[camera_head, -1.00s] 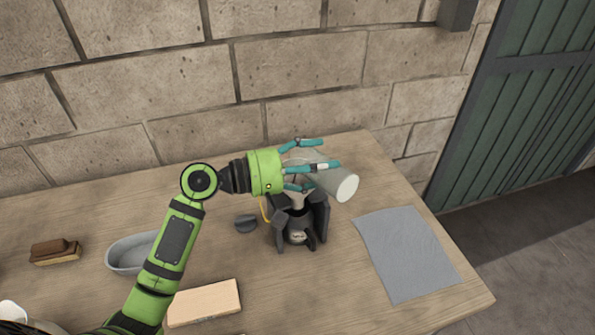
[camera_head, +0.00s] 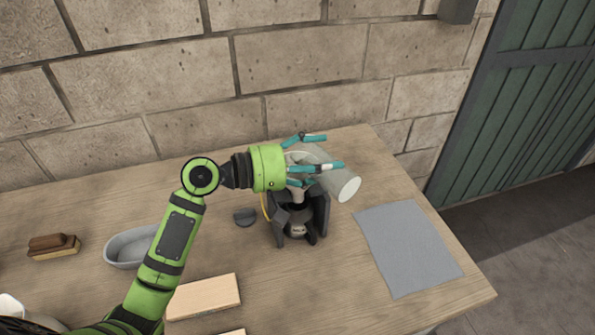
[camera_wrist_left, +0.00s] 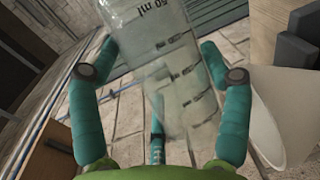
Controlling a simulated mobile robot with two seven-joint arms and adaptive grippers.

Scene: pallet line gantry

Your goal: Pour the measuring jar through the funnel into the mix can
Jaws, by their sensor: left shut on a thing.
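My left gripper (camera_head: 326,152) is shut around the measuring jar (camera_head: 338,181), a clear, greyish cylinder. The jar lies strongly tilted, with its pale round end low and to the right. In the left wrist view the jar (camera_wrist_left: 165,65) shows a "50 ml" mark and graduation lines between the teal fingers. The funnel (camera_head: 298,195) shows partly below the gripper, above the mix can (camera_head: 297,231), which sits in a dark holder. A pale curved surface (camera_wrist_left: 268,125) at the right of the wrist view looks like the funnel. I cannot see any stream. My right gripper is out of view.
The dark angular holder (camera_head: 320,213) surrounds the can. A small dark knob-like item (camera_head: 244,217), a grey oval bowl (camera_head: 128,249), a brush (camera_head: 53,247) and a wooden block (camera_head: 204,297) lie to the left. A grey cloth (camera_head: 408,250) lies right, near the table's edge.

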